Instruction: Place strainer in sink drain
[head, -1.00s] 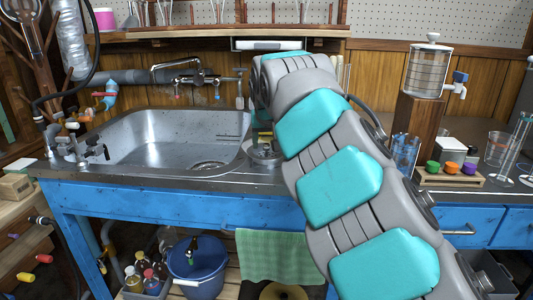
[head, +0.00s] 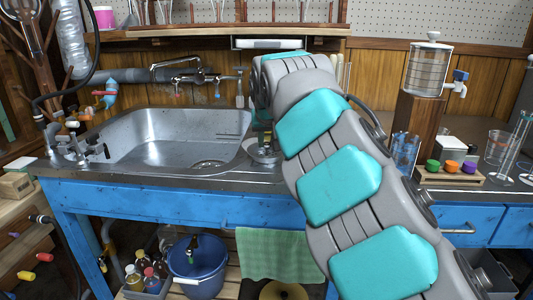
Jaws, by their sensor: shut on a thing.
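The strainer (head: 265,157) is a small round metal piece at the counter's edge just right of the sink basin. My gripper (head: 263,143) points down over it, shut on it, though my arm hides much of both and the fingertips are small. The metal sink (head: 150,152) is left of my gripper. Its round dark drain (head: 207,164) shows in the basin floor near the right front, apart from the strainer.
Taps (head: 190,75) stand behind the sink, and small valves (head: 88,148) line its left rim. Right of my arm are a rack with coloured caps (head: 451,167), glassware and a dispenser tank (head: 428,70) on a wooden block.

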